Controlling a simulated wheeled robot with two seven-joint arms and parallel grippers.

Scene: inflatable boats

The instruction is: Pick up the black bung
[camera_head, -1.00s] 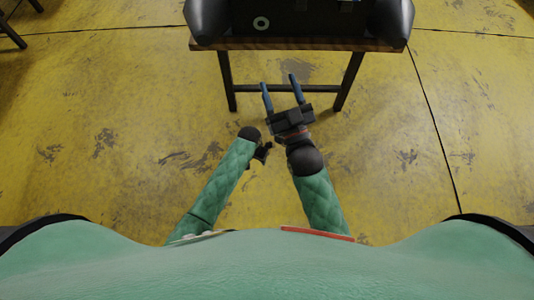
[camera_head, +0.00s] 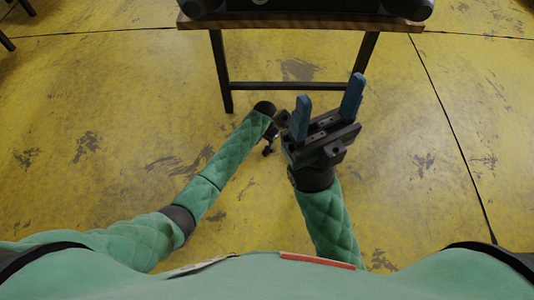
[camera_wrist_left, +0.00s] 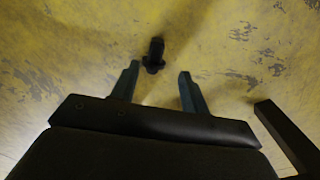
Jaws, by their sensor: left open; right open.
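A small black object that looks like the bung (camera_wrist_left: 154,54) is in the left wrist view, against the yellow floor, just beyond the fingertips and a little left of the middle of the gap. My left gripper (camera_wrist_left: 160,71) is open and empty, with its blue-grey fingers either side of that gap. In the head view a small dark shape (camera_head: 270,141) shows beside my left wrist; I cannot tell whether it is the bung or part of my gripper. My right gripper (camera_head: 328,106) is open and empty, its blue fingers pointing up the picture.
A wooden-topped table (camera_head: 300,22) with dark legs and a crossbar stands ahead, with a dark inflatable boat on it. A dark bar (camera_wrist_left: 284,136) shows at the right of the left wrist view. The worn yellow floor (camera_head: 110,110) is clear at the left.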

